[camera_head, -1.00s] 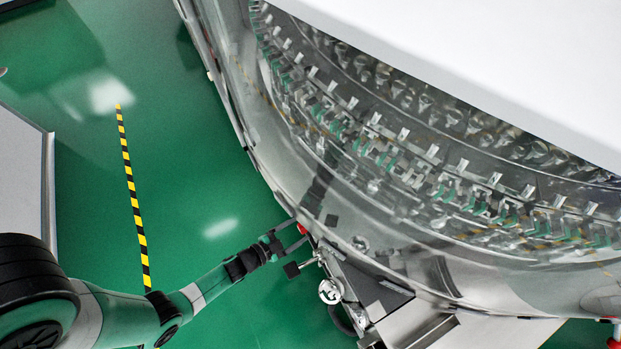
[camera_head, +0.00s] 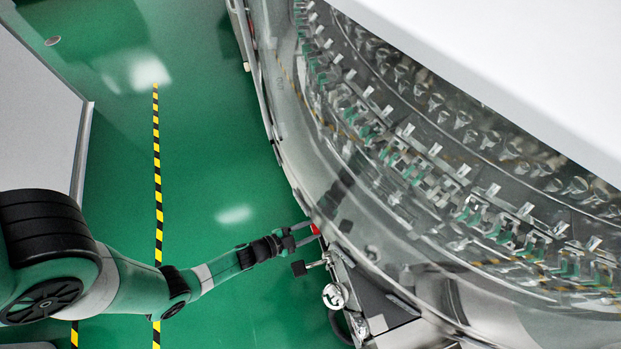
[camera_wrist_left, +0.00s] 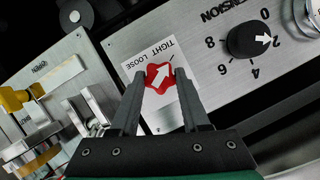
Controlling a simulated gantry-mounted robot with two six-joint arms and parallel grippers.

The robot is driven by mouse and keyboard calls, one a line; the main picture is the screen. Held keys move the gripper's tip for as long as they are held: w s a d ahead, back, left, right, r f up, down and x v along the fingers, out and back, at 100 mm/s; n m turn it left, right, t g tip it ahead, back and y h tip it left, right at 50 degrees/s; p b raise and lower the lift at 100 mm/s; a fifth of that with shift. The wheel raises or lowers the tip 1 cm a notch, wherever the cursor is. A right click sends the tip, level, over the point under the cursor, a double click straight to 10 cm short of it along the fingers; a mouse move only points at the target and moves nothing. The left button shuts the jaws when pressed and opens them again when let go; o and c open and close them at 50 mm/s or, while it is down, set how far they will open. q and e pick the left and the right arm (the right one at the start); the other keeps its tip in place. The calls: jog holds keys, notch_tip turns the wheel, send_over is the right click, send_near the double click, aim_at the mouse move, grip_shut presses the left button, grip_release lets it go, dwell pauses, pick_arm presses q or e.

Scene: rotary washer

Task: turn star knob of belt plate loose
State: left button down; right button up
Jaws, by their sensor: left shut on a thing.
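The star knob (camera_wrist_left: 158,77) is red with a white arrow, on a white label (camera_wrist_left: 172,101) marked TIGHT and LOOSE, upside down in the left wrist view. The arrow slants up and right in that view, roughly towards the TIGHT side. My left gripper (camera_wrist_left: 159,83) has one finger on each side of the knob and is shut on it. In the head view, the left gripper (camera_head: 309,233) reaches the machine's lower left edge, where a bit of the red knob (camera_head: 315,230) shows. My right gripper is not in view.
A black dial (camera_wrist_left: 252,40) marked TENSION sits right of the knob. A metal panel with a yellow knob (camera_wrist_left: 14,98) and silver levers (camera_wrist_left: 92,109) is at the left. The round washer (camera_head: 300,130) fills the right of the head view. Green floor (camera_head: 215,130) lies open left of it.

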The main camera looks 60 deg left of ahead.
pick_arm(q)
jog(key=shift+a+n+h+p, duration=0.15)
jog(key=shift+n+h+p, duration=0.65)
jog(key=shift+n, duration=0.35)
jog(key=shift+a+n+h+p, duration=0.1)
jog(key=shift+n+h+p, duration=0.6)
jog(key=shift+n+p, duration=0.35)
jog(key=shift+g, duration=0.3)
jog(key=shift+c, duration=1.9)
grip_release()
jog(key=shift+w, duration=0.1)
